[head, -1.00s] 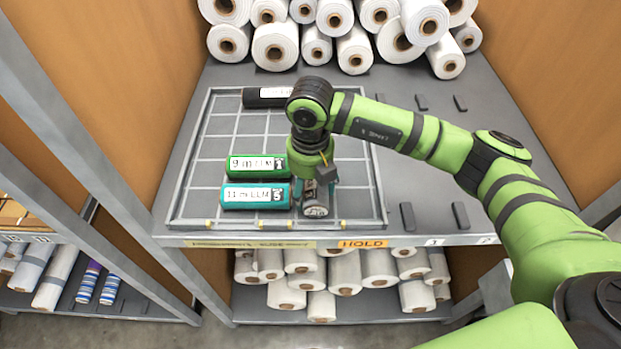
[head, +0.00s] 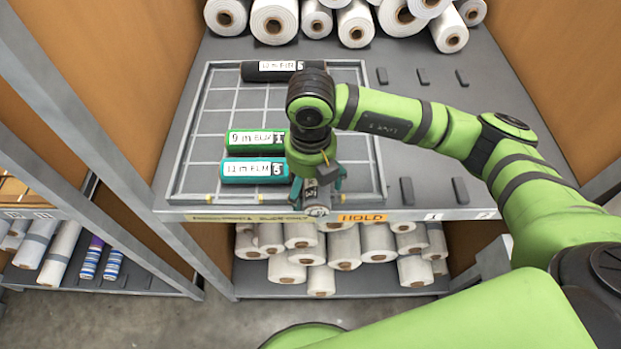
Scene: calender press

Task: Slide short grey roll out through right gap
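The short grey roll (head: 318,197) is between the fingers of my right gripper (head: 317,187), which appears shut on it. The roll points toward me, and its round front end lies over the front rim of the gridded tray (head: 360,199), at the shelf's front edge. The gripper hides the roll's rear part and most of the right gap. Left of it lie a teal roll (head: 248,171) and, behind that, a green roll (head: 250,139). A black roll (head: 272,71) lies at the tray's back. My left gripper is out of view.
White rolls (head: 275,20) are stacked at the back, and more (head: 345,245) lie on the shelf below. Dark blocks (head: 461,190) stand right of the tray. An orange HOLD label (head: 362,217) marks the shelf edge. The tray's right part is bare.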

